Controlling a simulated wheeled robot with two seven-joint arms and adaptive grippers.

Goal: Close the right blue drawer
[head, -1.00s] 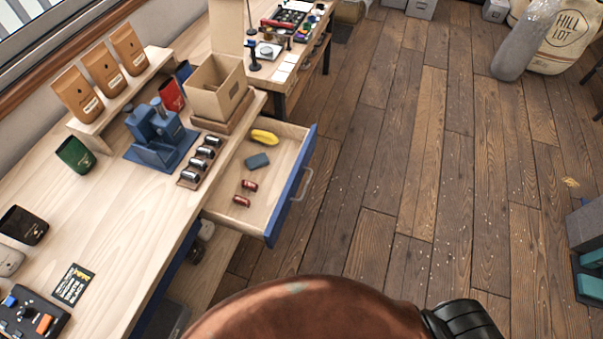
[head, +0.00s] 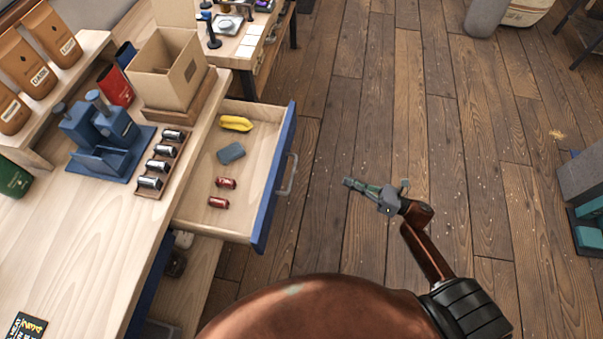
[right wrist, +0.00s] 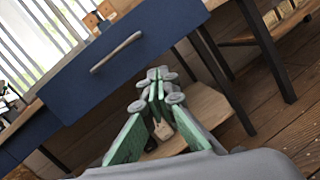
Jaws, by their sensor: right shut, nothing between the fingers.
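The right blue drawer (head: 271,188) is pulled out from the wooden workbench in the head view. Its blue front has a pale bar handle (head: 288,174). Inside lie a yellow banana-like item (head: 236,123), a grey-blue block (head: 231,153) and two small red cylinders (head: 222,192). My right gripper (head: 350,183) is to the right of the drawer front, apart from it, over the floor. It is shut and empty. In the right wrist view the gripper (right wrist: 155,78) points below and right of the handle (right wrist: 116,52) on the drawer front (right wrist: 150,50). My left gripper is not in view.
A second table (head: 262,55) stands behind.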

